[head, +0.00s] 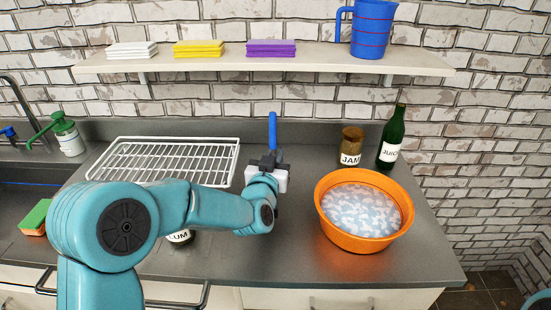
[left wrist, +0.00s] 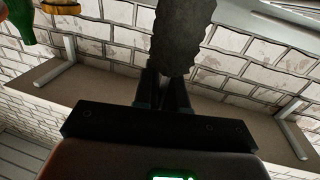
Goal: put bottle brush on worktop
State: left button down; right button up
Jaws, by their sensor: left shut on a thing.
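My left gripper (head: 270,160) is shut on the bottle brush and holds it over the worktop (head: 300,245), between the white rack and the orange basin. The brush's blue handle (head: 272,130) stands up from the jaws in the head view. In the left wrist view, its dark, rough bristle head (left wrist: 182,35) extends from between the fingers (left wrist: 165,90). The head view hides the bristles behind the gripper, and I cannot tell whether they touch the worktop. My right gripper is not in view.
An orange basin of foamy water (head: 330,228) stands right. A jam jar (head: 350,147) and juice bottle (head: 391,140) stand behind it. A white wire rack (head: 165,160) lies left. A shelf (head: 330,62) bears cloths and a blue jug (head: 371,30). The front-centre worktop is clear.

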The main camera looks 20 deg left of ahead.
pick_arm(q)
jog(key=shift+f, duration=0.25)
jog(key=shift+f, duration=0.2)
jog(key=c, duration=1.2)
grip_release()
jog(key=shift+r, duration=0.1)
jog(key=shift+s+r, duration=0.1)
